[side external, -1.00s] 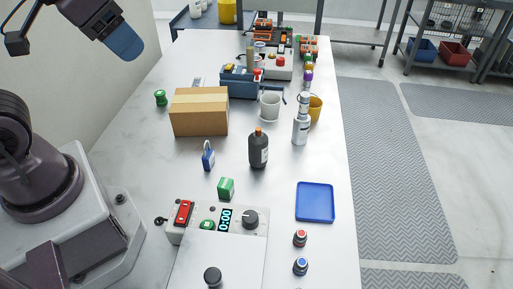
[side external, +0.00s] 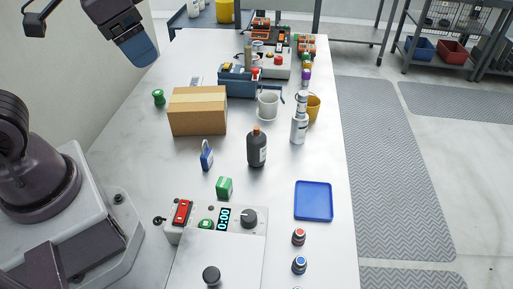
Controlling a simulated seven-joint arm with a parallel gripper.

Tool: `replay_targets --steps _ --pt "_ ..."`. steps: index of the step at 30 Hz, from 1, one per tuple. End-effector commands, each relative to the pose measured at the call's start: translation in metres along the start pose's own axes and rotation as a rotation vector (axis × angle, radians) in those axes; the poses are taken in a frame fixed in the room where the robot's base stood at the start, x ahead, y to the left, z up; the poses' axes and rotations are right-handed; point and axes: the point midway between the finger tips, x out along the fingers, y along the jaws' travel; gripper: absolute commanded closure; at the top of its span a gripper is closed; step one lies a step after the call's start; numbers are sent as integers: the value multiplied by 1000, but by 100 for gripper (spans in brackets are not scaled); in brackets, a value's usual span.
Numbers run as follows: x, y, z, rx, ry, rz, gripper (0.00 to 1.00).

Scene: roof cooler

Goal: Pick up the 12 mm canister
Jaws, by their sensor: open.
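Two small dark canisters stand upright on the white table near its right front edge. One canister (side external: 298,236) has a red-ringed top, and the other canister (side external: 299,265) in front of it has a blue-ringed top. A small green round container (side external: 158,97) sits far left, beyond the box. No size marking is legible, so I cannot tell which is 12 mm. My gripper (side external: 141,51) hangs at upper left, open, with blue fingers, far from the two canisters and holding nothing visible.
A blue tray (side external: 314,219) lies behind the canisters. A control box with a timer (side external: 224,219) is left of them.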

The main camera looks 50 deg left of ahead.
Motion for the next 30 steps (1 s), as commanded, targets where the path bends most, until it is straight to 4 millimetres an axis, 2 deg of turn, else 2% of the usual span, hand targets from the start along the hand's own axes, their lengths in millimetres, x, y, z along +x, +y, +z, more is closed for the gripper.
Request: replay_targets --steps 6,14,21,30 --pt "47 4 -33 306 -281 -81 26" --pt "116 18 -64 695 -592 -254 26" --pt "184 42 -84 1070 -859 -494 26" --pt "263 86 -93 1504 -1126 -895 26"
